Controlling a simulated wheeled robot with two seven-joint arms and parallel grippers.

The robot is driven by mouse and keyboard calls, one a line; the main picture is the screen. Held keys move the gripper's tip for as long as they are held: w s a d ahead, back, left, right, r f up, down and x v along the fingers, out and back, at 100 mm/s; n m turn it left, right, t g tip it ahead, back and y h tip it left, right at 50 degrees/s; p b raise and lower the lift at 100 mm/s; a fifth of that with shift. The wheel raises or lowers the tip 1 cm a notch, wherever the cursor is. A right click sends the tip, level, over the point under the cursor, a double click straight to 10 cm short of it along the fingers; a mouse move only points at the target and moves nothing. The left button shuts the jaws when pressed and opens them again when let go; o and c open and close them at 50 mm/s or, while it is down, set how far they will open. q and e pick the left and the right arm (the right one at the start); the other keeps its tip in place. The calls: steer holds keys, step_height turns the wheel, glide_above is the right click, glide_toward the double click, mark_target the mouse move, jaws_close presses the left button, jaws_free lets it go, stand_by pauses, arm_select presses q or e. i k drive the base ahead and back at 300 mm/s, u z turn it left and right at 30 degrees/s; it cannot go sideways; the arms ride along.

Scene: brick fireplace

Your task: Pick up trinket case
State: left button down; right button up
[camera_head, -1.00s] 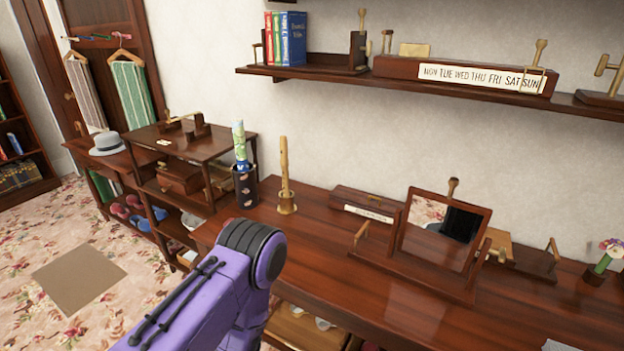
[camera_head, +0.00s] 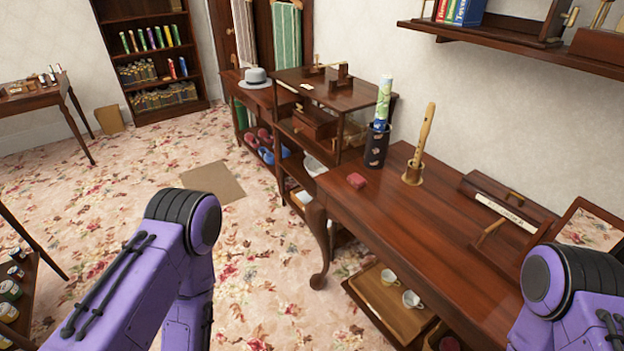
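I cannot tell for sure which thing is the trinket case. A small red box-like item (camera_head: 357,180) lies near the left end of the long dark wooden table (camera_head: 440,265). A dark wooden box with a brass handle (camera_head: 510,200) and a lettered white strip lies farther right on the table, against the wall. A brown box (camera_head: 313,123) sits on a shelf of the side stand. Both my purple arms show at the bottom, left and right, but neither gripper is in view.
A dark holder with a rolled map (camera_head: 377,145) and a wooden flute on a stand (camera_head: 413,170) stand on the table. A tray with cups (camera_head: 390,300) is below it. A wall shelf (camera_head: 490,37) hangs above. The carpet (camera_head: 265,250) left of the table is open.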

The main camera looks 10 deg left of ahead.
mark_target(356, 181)
steer(key=u, duration=1.2)
steer(key=i, duration=3.6)
steer(key=z, duration=3.1)
